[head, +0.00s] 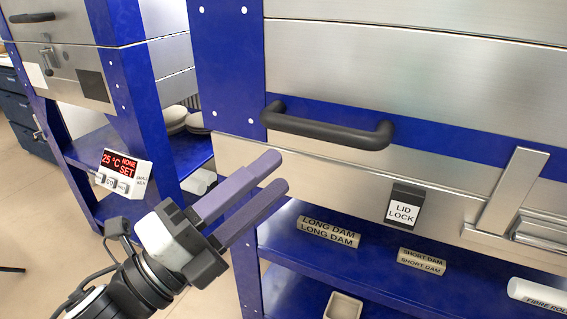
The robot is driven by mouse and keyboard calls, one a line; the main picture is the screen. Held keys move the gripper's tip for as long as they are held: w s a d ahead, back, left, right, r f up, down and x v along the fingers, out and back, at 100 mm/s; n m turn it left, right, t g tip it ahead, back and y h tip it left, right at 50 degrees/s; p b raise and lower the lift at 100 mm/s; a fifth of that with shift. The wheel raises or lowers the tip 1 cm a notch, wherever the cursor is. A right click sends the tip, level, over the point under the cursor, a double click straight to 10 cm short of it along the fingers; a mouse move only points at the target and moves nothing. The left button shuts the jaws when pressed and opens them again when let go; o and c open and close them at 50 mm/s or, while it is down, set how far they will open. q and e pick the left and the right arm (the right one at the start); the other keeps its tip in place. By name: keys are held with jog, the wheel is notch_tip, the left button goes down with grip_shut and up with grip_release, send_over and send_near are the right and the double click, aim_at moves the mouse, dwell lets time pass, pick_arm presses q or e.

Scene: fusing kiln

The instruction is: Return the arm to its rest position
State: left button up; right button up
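My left gripper (278,171) shows in the head view, its arm coming in from the lower left. Its two purple fingers point up and right, parallel with a gap between them, and nothing is between them. The fingertips appear in front of the kiln's steel front, below the black lid handle (328,128) and left of the lid lock (404,205). I cannot tell how near they are to the steel. My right gripper is not in view.
The blue and steel kiln (420,80) fills the right side. Its shelf (300,240) holds a long dam (329,231), a short dam (421,261) and a fibre roll (538,294). A control box (124,172) reads 25 °C. A second kiln (70,75) stands behind left; bare floor (35,220) lies left.

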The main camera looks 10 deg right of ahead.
pick_arm(q)
jog(key=shift+a, duration=0.1)
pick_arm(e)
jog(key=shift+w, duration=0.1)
